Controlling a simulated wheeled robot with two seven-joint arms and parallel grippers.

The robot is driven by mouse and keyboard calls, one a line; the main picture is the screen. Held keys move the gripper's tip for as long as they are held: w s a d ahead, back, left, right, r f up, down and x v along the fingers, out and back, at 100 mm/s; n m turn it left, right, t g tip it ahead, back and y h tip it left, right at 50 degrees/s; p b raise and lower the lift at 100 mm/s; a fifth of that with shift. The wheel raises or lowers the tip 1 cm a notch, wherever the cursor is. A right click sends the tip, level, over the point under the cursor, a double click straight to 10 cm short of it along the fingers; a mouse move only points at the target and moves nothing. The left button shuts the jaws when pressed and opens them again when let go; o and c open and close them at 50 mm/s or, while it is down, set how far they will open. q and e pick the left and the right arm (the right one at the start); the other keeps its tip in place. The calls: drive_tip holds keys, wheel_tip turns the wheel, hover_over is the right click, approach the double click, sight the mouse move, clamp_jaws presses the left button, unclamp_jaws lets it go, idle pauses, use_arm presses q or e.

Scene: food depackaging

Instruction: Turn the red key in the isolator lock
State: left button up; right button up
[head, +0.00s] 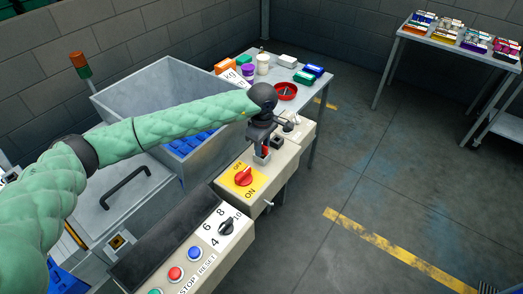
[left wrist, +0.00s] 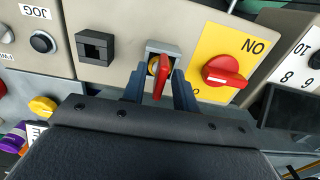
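The red key (left wrist: 161,78) stands in the isolator lock, which has a yellow ring and a grey housing (left wrist: 163,47) on the beige panel, in the left wrist view. My left gripper (left wrist: 159,88) is open, with one dark finger on each side of the key. Gaps show between the fingers and the key, so it does not look gripped. In the head view my left gripper (head: 262,147) points down over the lock housing (head: 262,158) and mostly hides the key. My right gripper is not in view.
Beside the lock is a red rotary switch (head: 243,177) on a yellow plate, also in the left wrist view (left wrist: 222,71). A black square socket (left wrist: 96,46) sits on its other side. A metal bin (head: 130,98) and a table with tubs (head: 262,64) stand beyond.

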use_arm(q)
clamp_jaws()
drive_tip(key=shift+n+b, duration=1)
drive_tip(key=shift+n, duration=0.8)
